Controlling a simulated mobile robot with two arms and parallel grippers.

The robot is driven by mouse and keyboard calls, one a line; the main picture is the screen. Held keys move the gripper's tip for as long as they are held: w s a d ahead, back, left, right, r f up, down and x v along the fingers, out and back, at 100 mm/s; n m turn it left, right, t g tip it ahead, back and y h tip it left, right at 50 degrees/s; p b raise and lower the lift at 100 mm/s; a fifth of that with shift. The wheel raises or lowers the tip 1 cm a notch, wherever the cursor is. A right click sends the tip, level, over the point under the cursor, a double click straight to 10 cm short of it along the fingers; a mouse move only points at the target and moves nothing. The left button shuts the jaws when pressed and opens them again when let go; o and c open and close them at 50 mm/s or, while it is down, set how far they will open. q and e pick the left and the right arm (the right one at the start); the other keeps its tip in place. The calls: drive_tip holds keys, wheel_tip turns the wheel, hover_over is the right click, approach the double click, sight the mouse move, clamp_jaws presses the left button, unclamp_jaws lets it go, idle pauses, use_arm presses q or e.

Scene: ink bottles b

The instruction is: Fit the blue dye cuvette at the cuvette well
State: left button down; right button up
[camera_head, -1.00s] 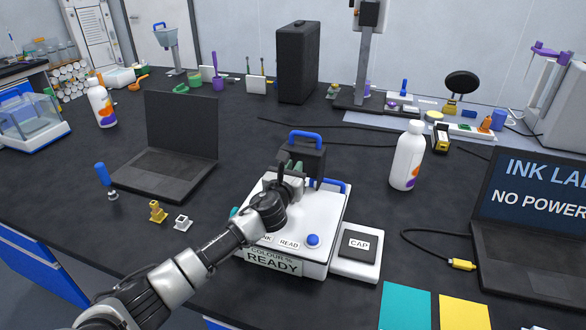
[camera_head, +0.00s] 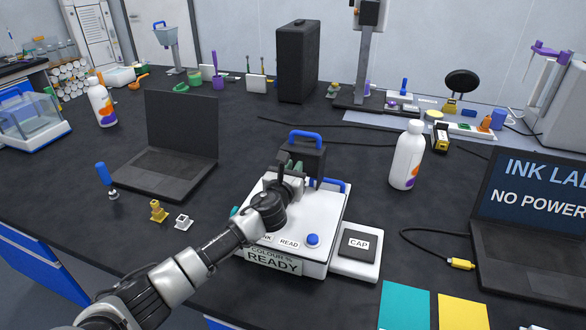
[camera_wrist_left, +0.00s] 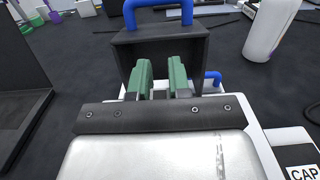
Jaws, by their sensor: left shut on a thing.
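My left gripper (camera_head: 291,172) comes down over the white colour reader (camera_head: 325,240), whose front label says READY. In the left wrist view, the two green fingertips (camera_wrist_left: 161,80) stand a small gap apart in front of the reader's raised dark cover. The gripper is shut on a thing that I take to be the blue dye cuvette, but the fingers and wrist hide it. The cuvette well is hidden too, so I cannot tell whether the cuvette is in it. My right gripper is not in view.
The dark cover (camera_head: 304,160) with a blue handle stands close behind the fingers. A CAP pad (camera_head: 357,245) adjoins the reader at right. A white bottle (camera_head: 407,157) stands to the right, an open laptop (camera_head: 180,135) to the left.

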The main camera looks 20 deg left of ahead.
use_arm(q)
drive_tip(key=shift+f+b, duration=1.4)
drive_tip(key=shift+f, duration=0.45)
drive_tip(key=c, duration=1)
unclamp_jaws()
drive_tip(key=shift+s, duration=0.1)
drive_tip(key=s, duration=1)
drive_tip(key=shift+s+a, duration=0.2)
drive_tip(key=shift+s, duration=0.15)
